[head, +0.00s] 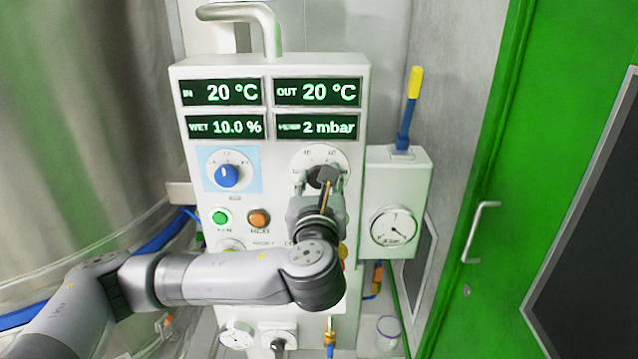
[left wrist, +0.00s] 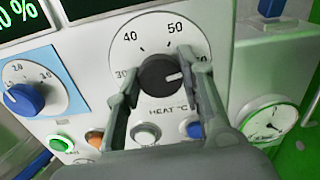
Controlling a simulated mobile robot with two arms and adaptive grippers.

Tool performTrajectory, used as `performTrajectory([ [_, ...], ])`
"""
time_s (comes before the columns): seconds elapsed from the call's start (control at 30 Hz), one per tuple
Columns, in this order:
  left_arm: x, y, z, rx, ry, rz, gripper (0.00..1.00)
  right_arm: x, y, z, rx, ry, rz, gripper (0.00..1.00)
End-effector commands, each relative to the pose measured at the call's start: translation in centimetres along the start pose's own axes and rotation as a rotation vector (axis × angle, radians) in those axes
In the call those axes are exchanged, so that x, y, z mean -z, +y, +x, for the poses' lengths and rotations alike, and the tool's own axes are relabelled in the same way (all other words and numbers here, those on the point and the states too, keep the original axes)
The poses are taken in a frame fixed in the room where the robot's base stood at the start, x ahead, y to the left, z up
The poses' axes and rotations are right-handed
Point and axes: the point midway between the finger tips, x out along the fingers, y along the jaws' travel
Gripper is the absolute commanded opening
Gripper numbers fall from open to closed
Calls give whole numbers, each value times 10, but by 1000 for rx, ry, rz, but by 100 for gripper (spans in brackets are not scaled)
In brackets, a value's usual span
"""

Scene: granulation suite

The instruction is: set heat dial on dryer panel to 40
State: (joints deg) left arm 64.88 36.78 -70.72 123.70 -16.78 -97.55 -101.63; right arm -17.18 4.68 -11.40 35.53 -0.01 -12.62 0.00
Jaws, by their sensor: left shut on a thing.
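The heat dial (head: 316,173) is a black knob on a round white scale, on the right side of the white dryer panel (head: 270,70). It shows larger in the left wrist view (left wrist: 157,73), with "HEAT °C" printed below it. Its scale shows 30 at the left, 40 at the upper left and 50 at the upper right. A further number at the right is partly hidden by a finger. The knob's white mark points to the right, toward that number. My left gripper (head: 319,188) is shut on the knob, one finger on each side. My right gripper is not in view.
Green displays (head: 219,93) read IN 20 °C, OUT 20 °C, WET 10.0 % and 2 mbar. A blue knob (head: 228,176) is left of the heat dial. Green (head: 220,217) and orange (head: 259,218) buttons sit below. A gauge box (head: 397,190) adjoins the panel's right side.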

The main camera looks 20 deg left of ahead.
Motion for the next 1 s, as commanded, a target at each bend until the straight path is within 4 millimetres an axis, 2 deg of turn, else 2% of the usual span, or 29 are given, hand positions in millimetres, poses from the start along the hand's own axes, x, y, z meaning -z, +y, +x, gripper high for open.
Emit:
performTrajectory([
  [0.3, 3, 0, 0, 0, 3, -295, 8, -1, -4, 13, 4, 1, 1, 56],
  [1.0, 3, 0, 0, -2, 4, -961, 8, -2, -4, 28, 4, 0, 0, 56],
])
